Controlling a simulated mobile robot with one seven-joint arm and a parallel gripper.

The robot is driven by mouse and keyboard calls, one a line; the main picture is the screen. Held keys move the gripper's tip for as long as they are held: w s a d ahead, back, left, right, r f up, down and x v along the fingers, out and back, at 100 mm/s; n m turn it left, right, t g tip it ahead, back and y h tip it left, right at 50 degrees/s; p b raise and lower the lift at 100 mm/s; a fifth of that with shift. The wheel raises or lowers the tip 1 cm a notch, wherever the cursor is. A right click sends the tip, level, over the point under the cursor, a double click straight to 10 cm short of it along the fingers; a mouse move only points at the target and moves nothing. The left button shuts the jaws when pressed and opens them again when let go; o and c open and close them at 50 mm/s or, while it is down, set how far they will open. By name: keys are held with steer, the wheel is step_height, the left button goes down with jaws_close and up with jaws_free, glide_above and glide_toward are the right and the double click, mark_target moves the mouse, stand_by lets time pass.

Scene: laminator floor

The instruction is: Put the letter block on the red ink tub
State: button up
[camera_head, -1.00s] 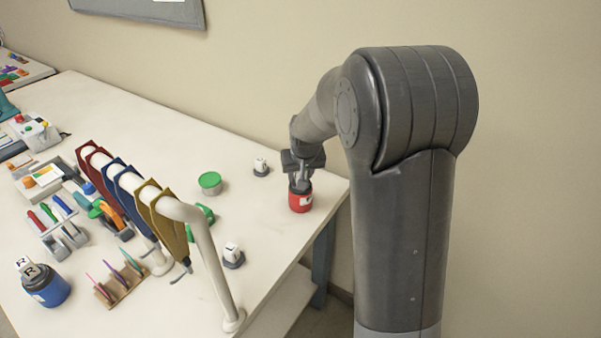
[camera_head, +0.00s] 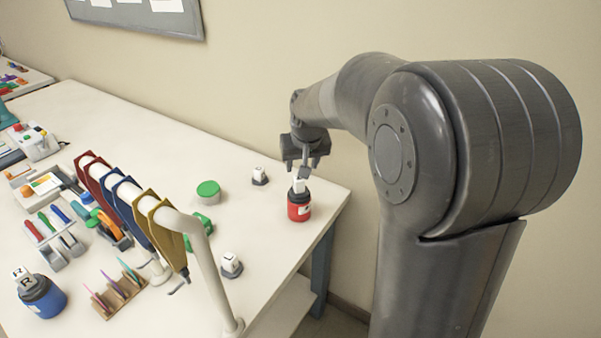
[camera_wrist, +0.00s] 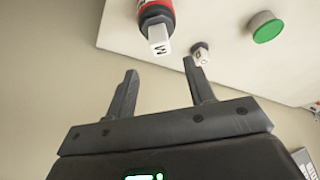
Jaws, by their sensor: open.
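The red ink tub (camera_head: 299,210) stands upright near the right end of the table, with a dark top. A white letter block (camera_head: 299,187) rests on its top. In the wrist view the block (camera_wrist: 159,46) shows a dark letter on its face, and part of the red tub (camera_wrist: 154,12) is visible at the top edge. My gripper (camera_head: 304,166) is above the block, open and empty. In the wrist view its two fingers (camera_wrist: 160,70) are spread wide, with the block beyond their tips and apart from them.
Small white blocks on dark bases stand behind (camera_head: 259,175) and in front left (camera_head: 231,264). A green-topped tub (camera_head: 208,191) is to the left. A white rail with coloured hangers (camera_head: 160,228) rises nearby. A blue tub (camera_head: 42,298) bears a lettered block.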

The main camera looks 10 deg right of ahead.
steer(key=s+r, duration=0.3)
steer(key=s, duration=0.4)
steer(key=s+r, duration=0.4)
steer(key=s, duration=0.4)
steer(key=s+f+t, duration=0.1)
steer(key=s, duration=1.3)
steer(key=shift+s+f, duration=0.25)
steer(key=shift+f, duration=0.15)
